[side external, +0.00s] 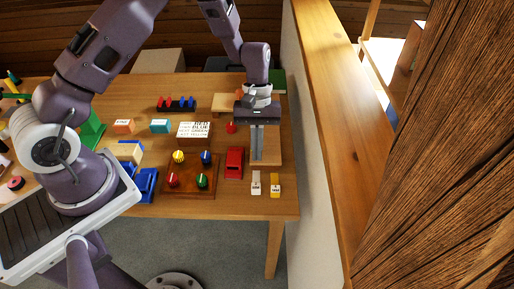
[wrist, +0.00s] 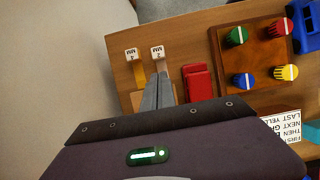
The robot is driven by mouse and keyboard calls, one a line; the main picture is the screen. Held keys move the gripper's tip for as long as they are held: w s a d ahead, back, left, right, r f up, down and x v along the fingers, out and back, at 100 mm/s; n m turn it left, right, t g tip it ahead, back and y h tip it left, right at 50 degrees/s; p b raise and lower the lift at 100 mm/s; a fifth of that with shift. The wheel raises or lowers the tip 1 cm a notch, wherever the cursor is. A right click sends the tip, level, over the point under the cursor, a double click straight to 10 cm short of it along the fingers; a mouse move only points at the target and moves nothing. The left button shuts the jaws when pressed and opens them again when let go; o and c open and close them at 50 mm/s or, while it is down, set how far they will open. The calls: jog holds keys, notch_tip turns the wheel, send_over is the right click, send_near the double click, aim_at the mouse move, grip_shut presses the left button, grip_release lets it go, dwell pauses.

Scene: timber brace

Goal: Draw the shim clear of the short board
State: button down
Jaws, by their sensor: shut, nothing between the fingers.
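Two slim labelled tabs lie side by side near the table's front edge. One is pale grey with a white end (side external: 256,183) and the other is yellow (side external: 275,187). In the wrist view the grey one reads "2 MM" (wrist: 157,52) and the yellow one appears to read "4 MM" (wrist: 132,54). A short pale board (side external: 271,154) lies behind them, partly hidden by my fingers. My gripper (side external: 257,154) points down over this board, shut and empty. In the wrist view its fingertips (wrist: 165,77) appear just behind the grey tab; I cannot tell whether they touch it.
A red block (side external: 234,162) lies close left of my fingers. Left of it is a brown panel (side external: 192,190) with coloured knobs. A printed card (side external: 194,131) stands behind the panel. A pale wall and a wooden post (side external: 440,170) bound the right side.

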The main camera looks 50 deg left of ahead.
aim_at(256, 186)
jog(key=x, duration=0.6)
jog(key=shift+f, duration=0.2)
jog(key=shift+s+d, duration=1.05)
jog(key=shift+s, duration=0.1)
jog(key=shift+r, duration=0.1)
jog(key=w+a+v, duration=0.1)
jog(key=v, duration=0.9)
jog(key=shift+w, duration=0.2)
jog(key=shift+a, duration=0.1)
